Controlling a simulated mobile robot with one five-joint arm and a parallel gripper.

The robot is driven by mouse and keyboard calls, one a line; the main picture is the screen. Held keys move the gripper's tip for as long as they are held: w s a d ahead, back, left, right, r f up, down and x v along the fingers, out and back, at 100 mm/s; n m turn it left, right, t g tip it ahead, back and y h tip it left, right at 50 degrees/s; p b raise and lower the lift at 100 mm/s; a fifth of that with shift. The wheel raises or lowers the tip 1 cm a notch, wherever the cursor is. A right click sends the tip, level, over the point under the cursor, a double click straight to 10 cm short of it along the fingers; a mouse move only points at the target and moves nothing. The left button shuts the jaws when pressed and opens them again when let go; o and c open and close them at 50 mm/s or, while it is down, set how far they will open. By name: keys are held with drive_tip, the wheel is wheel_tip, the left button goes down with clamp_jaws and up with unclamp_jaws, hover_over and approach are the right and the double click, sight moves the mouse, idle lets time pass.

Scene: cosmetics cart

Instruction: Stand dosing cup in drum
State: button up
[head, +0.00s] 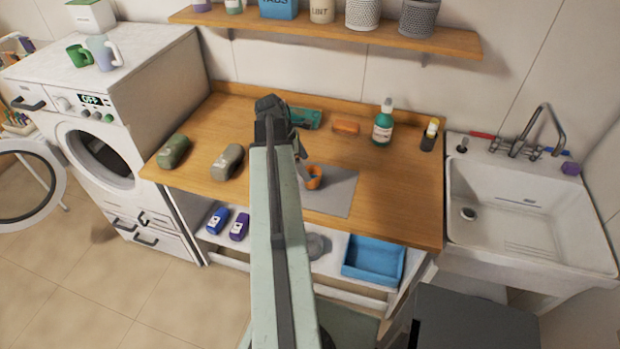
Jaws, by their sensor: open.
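A small orange cup (314,178), which looks like the dosing cup, is on the grey mat (341,194) on the wooden worktop. My arm hides part of the mat. My gripper (305,176) is mostly behind my arm; its visible grey tip is at the cup's left side. It is open, and I cannot tell whether it touches the cup or has a finger on either side. The washing machine's drum (97,153) shows as a dark round opening at the left. Its round door (28,172) is swung open to the left.
A green bottle (383,124), an orange bar (346,127) and a teal box (306,118) are at the back. A blue tray (374,262) is on the lower shelf. The sink (530,215) is at right.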

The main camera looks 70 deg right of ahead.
sight(312, 169)
drive_tip(key=b+x, duration=0.2)
drive_tip(key=x, duration=0.1)
drive_tip(key=shift+w+b, duration=0.15)
drive_tip(key=shift+b, duration=0.2)
drive_tip(key=b+x, duration=0.4)
drive_tip(key=x, duration=0.1)
drive_tip(key=shift+w+d+f+b, duration=0.2)
drive_tip(key=shift+b, duration=0.2)
drive_tip(key=shift+r, duration=0.2)
drive_tip(key=shift+c, duration=0.3)
drive_tip(key=c, duration=1.5)
drive_tip(key=shift+c, duration=0.2)
drive_tip(key=shift+r+p, duration=0.15)
drive_tip(key=shift+p, duration=0.15)
wheel_tip(312, 169, up, 3)
drive_tip(key=p, duration=0.3)
drive_tip(key=shift+r, duration=0.2)
drive_tip(key=w+a, duration=0.3)
drive_tip(key=a, duration=0.1)
drive_tip(key=w+a+r+p, duration=0.1)
drive_tip(key=w+a, duration=0.1)
drive_tip(key=a, duration=0.2)
drive_tip(key=w+a, duration=0.3)
drive_tip(key=a, duration=0.2)
drive_tip(key=shift+w+a+r+p, duration=0.15)
drive_tip(key=shift+w+p, duration=0.15)
drive_tip(key=shift+p, duration=0.05)
